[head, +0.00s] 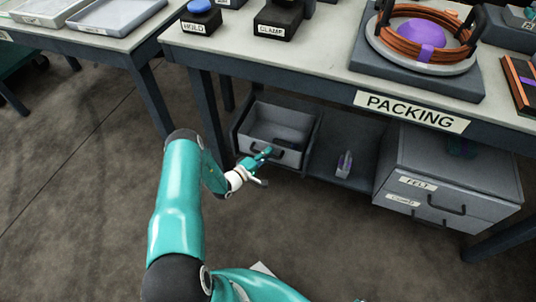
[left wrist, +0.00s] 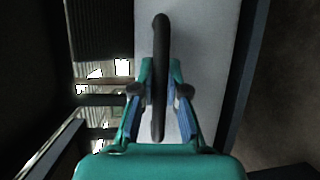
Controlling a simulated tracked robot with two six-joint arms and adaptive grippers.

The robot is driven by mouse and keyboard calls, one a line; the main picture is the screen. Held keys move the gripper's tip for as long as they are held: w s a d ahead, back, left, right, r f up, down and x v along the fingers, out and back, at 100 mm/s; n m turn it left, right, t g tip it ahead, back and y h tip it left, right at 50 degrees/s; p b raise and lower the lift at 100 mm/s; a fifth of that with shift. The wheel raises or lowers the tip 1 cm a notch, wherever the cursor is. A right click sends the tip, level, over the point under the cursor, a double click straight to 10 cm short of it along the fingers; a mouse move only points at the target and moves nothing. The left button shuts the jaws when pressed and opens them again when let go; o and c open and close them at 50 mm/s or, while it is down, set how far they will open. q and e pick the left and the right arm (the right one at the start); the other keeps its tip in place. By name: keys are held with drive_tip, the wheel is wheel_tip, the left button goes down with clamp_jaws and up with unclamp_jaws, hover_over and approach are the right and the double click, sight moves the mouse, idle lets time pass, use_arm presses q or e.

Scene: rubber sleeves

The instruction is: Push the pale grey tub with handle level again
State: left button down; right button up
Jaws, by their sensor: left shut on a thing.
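The pale grey tub (head: 290,118) stands open-topped in the left bay of the shelf under the packing table, its front facing me, close to the shelf's front edge. Its dark bar handle (head: 290,154) is on that front. My left gripper (head: 265,152) is at the handle, with its fingers on either side of it. In the left wrist view the handle (left wrist: 160,70) runs between the teal and blue fingers, in front of the pale tub face (left wrist: 203,50). The left gripper is shut on the handle. My right gripper is not in view.
A grey drawer unit (head: 480,190) stands at the right. The table top (head: 325,55) overhangs the tub, with a table leg (head: 208,118) at left. Open floor (head: 90,190) lies left.

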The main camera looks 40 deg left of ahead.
use_arm(q)
drive_tip(key=shift+a, duration=0.25)
drive_tip(key=c, duration=1.5)
unclamp_jaws()
drive_tip(key=shift+o, duration=0.3)
drive_tip(key=shift+d, duration=0.1)
drive_tip(key=shift+s, duration=0.1)
drive_tip(key=s+r, duration=0.1)
drive_tip(key=s, duration=1)
drive_tip(key=shift+s, duration=0.4)
drive_tip(key=shift+d, duration=0.15)
